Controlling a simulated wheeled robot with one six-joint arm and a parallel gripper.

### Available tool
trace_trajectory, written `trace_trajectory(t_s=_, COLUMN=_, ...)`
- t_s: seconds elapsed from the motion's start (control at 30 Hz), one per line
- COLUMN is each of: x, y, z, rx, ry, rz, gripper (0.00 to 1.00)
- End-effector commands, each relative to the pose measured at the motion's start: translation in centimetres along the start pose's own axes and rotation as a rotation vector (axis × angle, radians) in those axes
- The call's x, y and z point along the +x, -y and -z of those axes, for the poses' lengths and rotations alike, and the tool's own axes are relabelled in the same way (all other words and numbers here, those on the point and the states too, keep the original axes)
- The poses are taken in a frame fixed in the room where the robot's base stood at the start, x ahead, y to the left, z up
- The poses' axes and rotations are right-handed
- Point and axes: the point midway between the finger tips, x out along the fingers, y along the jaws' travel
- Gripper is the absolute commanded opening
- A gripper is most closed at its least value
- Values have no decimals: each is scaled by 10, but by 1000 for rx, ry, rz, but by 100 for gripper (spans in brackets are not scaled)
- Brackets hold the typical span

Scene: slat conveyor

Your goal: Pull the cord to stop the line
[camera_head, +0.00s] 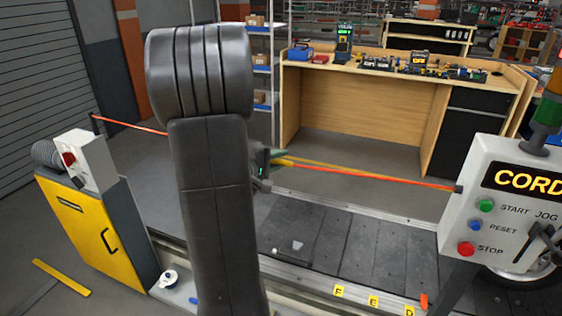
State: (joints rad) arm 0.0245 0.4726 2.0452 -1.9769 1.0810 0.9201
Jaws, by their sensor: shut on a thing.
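The cord (370,177) is a thin red-orange line. It runs from a dark post (95,124) at the left, behind my arm, to the side of the control box (473,216) at the right. The box display reads "CORD". My gripper (275,162) shows only in part, just right of my arm, and is shut on the cord at about its middle. My arm hides the fingers in part and the stretch of cord left of them. A yellow-orange strip also runs right from the gripper, above the cord; I cannot tell what it is.
The dark slat conveyor (325,249) lies below the cord, with a small grey piece (291,249) on it. A yellow cabinet (90,232) stands at the left. A wooden workbench (365,110) with tools stands behind. The control box has green, blue and red buttons.

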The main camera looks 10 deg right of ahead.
Motion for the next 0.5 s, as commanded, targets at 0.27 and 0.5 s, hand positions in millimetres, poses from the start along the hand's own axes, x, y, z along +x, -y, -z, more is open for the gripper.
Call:
trace_trajectory(t_s=0.27, x=0, y=1, z=0, rx=-3, ry=-1, rz=4, gripper=28)
trace_trajectory(t_s=0.5, x=0, y=1, z=0, rx=-2, ry=-1, rz=3, gripper=42)
